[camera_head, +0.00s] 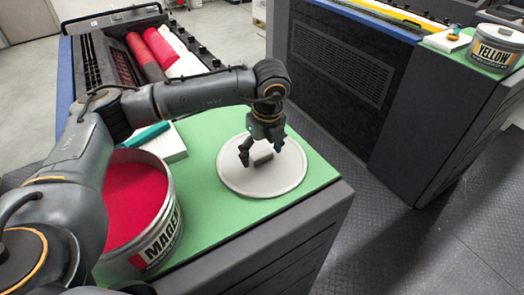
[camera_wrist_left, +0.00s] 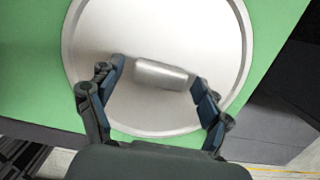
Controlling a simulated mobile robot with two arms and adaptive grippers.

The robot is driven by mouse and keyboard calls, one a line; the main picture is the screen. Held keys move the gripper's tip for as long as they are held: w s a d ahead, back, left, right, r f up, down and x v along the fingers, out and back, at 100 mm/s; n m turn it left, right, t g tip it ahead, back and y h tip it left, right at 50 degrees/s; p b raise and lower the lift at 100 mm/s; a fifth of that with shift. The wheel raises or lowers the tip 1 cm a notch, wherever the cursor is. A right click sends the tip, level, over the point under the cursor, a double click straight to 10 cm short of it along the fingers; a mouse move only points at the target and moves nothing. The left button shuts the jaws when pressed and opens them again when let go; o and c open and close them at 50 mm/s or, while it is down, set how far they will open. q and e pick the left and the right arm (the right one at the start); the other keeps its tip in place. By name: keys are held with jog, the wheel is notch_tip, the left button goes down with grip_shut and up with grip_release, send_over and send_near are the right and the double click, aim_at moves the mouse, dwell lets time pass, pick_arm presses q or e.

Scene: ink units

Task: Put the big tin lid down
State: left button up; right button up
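The big tin lid (camera_head: 236,180) is a round silver disc with a raised rim and a small block-like handle (camera_head: 262,157) in its middle. It lies flat on the green mat (camera_head: 205,222). The lid also fills much of the left wrist view (camera_wrist_left: 160,30), with its handle (camera_wrist_left: 160,74) lying between the fingers. My left gripper (camera_head: 262,158) is over the lid, its two fingers (camera_wrist_left: 158,82) spread wide at either end of the handle, with gaps between. It holds nothing. My right gripper is not seen in either view.
An open magenta ink tin (camera_head: 155,240) stands on the mat left of the lid. A white pad with a teal tool (camera_head: 146,135) lies behind it. The mat's right edge is close to the lid. A yellow ink tin (camera_head: 493,48) stands on another unit at far right.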

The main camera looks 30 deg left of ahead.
aim_at(266, 164)
pick_arm(q)
jog(key=shift+r, duration=0.25)
jog(key=shift+d+r, duration=0.1)
jog(key=shift+r, duration=0.15)
notch_tip(266, 164, up, 11)
jog(key=s+d+b, duration=0.1)
jog(key=b, duration=0.1)
jog(key=shift+d+b, duration=0.2)
jog(key=shift+b, duration=0.2)
